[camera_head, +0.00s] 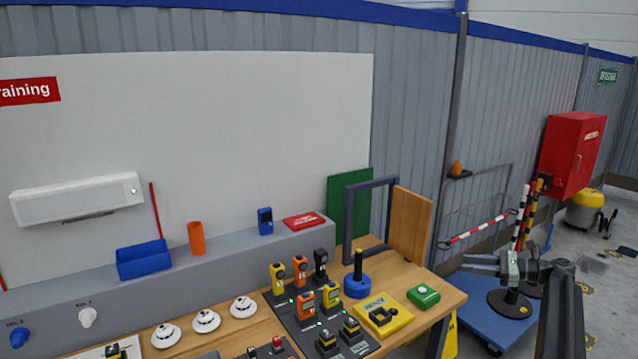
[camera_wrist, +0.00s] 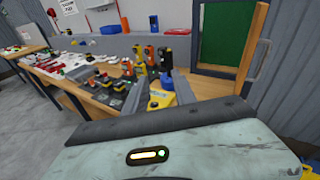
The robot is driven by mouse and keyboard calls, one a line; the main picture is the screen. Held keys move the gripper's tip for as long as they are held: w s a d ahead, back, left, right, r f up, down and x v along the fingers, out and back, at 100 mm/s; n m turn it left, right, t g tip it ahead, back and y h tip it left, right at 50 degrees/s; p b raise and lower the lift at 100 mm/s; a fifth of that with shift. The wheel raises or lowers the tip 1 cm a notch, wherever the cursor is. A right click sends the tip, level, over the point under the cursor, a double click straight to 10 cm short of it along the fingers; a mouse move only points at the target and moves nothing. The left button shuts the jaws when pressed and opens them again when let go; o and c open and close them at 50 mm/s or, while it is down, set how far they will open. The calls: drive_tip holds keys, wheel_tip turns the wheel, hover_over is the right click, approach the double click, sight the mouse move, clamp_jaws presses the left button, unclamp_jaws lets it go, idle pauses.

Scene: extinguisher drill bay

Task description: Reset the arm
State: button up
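My arm rises at the right of the head view, and my gripper (camera_head: 472,264) points left from it, beyond the right end of the wooden bench (camera_head: 452,297). In the wrist view my gripper (camera_wrist: 158,92) shows two grey fingers standing apart. Nothing is held between them. Behind the gap a yellow box (camera_wrist: 160,100) on the bench shows, apart from the fingers.
The bench holds handheld meters (camera_head: 306,304), white detectors (camera_head: 206,321), a blue-based post (camera_head: 357,286) and a green box (camera_head: 423,296). A wooden door panel (camera_head: 411,226) stands at its back right. A blue platform (camera_head: 478,312) and red cabinet (camera_head: 572,155) are to the right.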

drive_tip(key=s+a+f+n+g+h+b, duration=0.25)
drive_tip(key=s+a+f+n, duration=0.2)
drive_tip(key=a+f, duration=0.5)
drive_tip(key=s+a+f+n+g+h+b, duration=0.1)
drive_tip(key=s+a+f+n+g+h, duration=0.45)
drive_tip(key=a, duration=0.75)
drive_tip(key=s+a+f+n+h+b, duration=0.1)
drive_tip(key=s+a+f+n+h, duration=0.2)
drive_tip(key=s+f+n, duration=0.3)
drive_tip(key=s+a+f+n+h+b, duration=0.2)
drive_tip(key=s+a+f+n+h, duration=0.1)
drive_tip(key=s+f+n, duration=0.3)
drive_tip(key=shift+s+a+t+h, duration=0.3)
drive_tip(key=shift+s, duration=0.85)
drive_tip(key=shift+d+f, duration=0.1)
